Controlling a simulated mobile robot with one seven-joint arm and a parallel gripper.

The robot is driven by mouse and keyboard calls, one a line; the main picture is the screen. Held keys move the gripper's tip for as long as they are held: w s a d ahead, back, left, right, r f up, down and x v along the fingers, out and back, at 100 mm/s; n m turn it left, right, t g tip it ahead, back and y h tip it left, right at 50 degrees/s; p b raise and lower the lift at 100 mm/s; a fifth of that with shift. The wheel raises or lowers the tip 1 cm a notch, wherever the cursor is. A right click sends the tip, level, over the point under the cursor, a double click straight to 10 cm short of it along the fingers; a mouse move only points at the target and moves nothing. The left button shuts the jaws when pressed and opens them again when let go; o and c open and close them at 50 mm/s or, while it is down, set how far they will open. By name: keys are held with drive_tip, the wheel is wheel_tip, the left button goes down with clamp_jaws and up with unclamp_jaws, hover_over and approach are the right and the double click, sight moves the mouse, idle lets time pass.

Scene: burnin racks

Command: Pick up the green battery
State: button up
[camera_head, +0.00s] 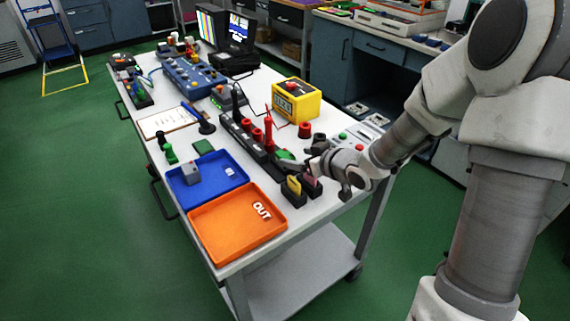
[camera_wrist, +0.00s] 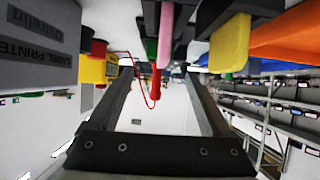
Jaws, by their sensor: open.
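A green piece (camera_head: 285,154) lies beside the black strip, just left of my gripper (camera_head: 310,160). It looks like the green battery, but its shape is partly hidden. In the wrist view a green strip (camera_wrist: 150,18) shows at the top, beside a pink block (camera_wrist: 166,32), beyond the fingertips. My gripper (camera_wrist: 158,80) is open there, with nothing held between its two fingers. Other green things are a flat green piece (camera_head: 203,146) and a dark green upright object (camera_head: 170,154) further left.
A yellow block (camera_head: 294,185) and the pink block stand in black holders near the cart's front edge. A red probe (camera_head: 268,131) stands beyond the green piece, near a yellow box (camera_head: 296,101). Blue (camera_head: 232,182) and orange (camera_head: 222,244) trays lie left.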

sight(285, 154)
drive_tip(key=shift+b+x, duration=0.85)
drive_tip(key=shift+x, duration=2.15)
drive_tip(key=shift+d, duration=0.1)
clamp_jaws()
